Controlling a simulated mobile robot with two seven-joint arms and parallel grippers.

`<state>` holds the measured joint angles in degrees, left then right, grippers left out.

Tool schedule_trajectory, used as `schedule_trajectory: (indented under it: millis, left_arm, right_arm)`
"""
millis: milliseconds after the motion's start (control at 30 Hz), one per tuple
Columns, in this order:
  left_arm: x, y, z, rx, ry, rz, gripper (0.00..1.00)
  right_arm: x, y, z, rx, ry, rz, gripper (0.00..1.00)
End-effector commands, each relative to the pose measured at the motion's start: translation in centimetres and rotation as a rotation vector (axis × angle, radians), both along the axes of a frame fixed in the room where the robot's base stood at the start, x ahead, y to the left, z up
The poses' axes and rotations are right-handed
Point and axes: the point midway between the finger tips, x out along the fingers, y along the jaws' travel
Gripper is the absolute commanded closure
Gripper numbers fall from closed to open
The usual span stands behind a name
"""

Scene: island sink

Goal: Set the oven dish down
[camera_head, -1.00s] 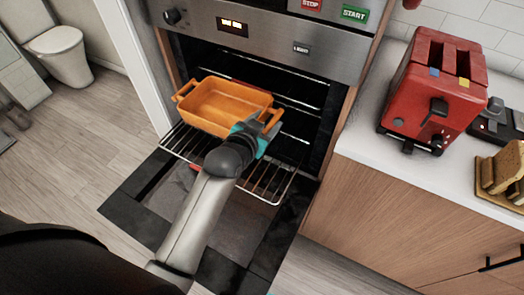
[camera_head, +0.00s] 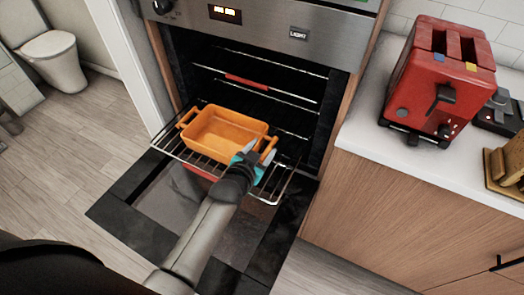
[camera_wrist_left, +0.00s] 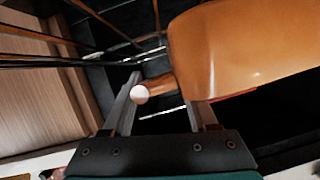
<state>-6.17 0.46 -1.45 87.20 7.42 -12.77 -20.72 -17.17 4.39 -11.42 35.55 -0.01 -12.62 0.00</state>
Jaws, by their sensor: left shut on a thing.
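The orange oven dish (camera_head: 222,133) is at the pulled-out wire rack (camera_head: 168,147) in front of the oven opening, roughly level. Whether its base touches the wires cannot be told for sure. My left gripper (camera_head: 262,155) is shut on the dish's near right handle. In the left wrist view, the handle (camera_wrist_left: 158,84) lies between the fingers, and the dish (camera_wrist_left: 245,50) fills the upper right. My right gripper is not in view.
The oven door (camera_head: 120,205) hangs open below the rack. Another rack with a red front strip (camera_head: 247,82) sits higher inside. A counter at the right holds a red toaster (camera_head: 438,80) and a wooden holder (camera_head: 508,165).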

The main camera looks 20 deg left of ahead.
Motion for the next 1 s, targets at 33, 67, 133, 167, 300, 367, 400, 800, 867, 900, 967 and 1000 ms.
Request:
schedule_trajectory:
  millis: [33,67,133,167,300,367,400,800,867,900,967,1000]
  left_arm:
    - [0.0,0.0,0.1,-0.007,-0.002,0.002,1.00]
    - [0.0,0.0,0.1,-0.008,0.000,0.002,1.00]
    - [-0.2,-0.1,-0.3,-0.015,0.012,0.003,0.39]
    - [-0.2,-0.1,-0.3,-0.014,0.012,0.003,0.35]
    - [-0.2,-0.1,-0.2,-0.012,0.009,0.003,0.20]
    - [-0.2,-0.1,-0.2,-0.012,0.008,0.003,0.13]
    - [-0.2,-0.1,-0.2,-0.012,0.008,0.002,0.11]
    - [-1.2,0.0,0.3,-0.009,0.009,0.003,0.11]
    - [-2.0,0.0,0.6,-0.009,0.009,0.003,0.11]
    - [-2.6,0.1,0.9,-0.009,0.009,0.003,0.11]
    - [-3.6,0.1,1.4,-0.009,0.009,0.003,0.11]
    - [-4.3,0.2,1.6,-0.010,0.010,0.002,0.11]
  right_arm:
    - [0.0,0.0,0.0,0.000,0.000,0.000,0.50]
    - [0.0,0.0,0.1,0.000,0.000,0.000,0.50]
    - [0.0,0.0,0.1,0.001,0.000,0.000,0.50]
    - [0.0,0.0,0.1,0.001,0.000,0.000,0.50]
    - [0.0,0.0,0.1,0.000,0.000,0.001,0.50]
    - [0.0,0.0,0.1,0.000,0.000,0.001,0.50]
    - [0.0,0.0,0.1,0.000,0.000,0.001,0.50]
    - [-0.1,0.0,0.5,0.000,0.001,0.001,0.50]
    - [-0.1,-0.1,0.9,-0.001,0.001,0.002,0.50]
    - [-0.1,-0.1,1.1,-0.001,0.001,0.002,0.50]
    - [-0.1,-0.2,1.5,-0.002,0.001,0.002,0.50]
    - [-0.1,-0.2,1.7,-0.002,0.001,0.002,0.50]
